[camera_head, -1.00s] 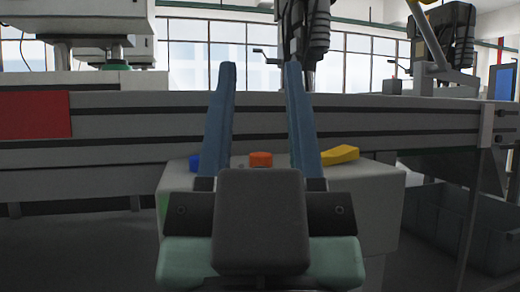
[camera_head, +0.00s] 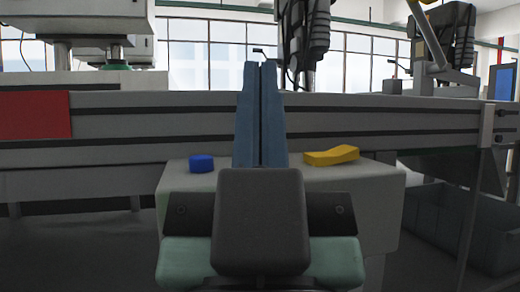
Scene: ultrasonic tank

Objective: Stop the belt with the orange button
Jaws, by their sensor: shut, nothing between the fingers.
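The orange button is hidden behind the closed fingers. The grey control box (camera_head: 370,200) stands behind and below the gripper. On its top sit a blue button (camera_head: 201,163) left of the fingers and a yellow switch (camera_head: 332,156) right of them. The long grey belt frame (camera_head: 400,118) runs across the view behind the box. I cannot tell whether the belt moves.
A red panel (camera_head: 36,114) is on the belt frame at the left. A grey crate (camera_head: 455,222) stands low at the right. Machines stand behind the belt, one with a green part (camera_head: 113,66) underneath. The fingertips overlap the belt frame in the picture.

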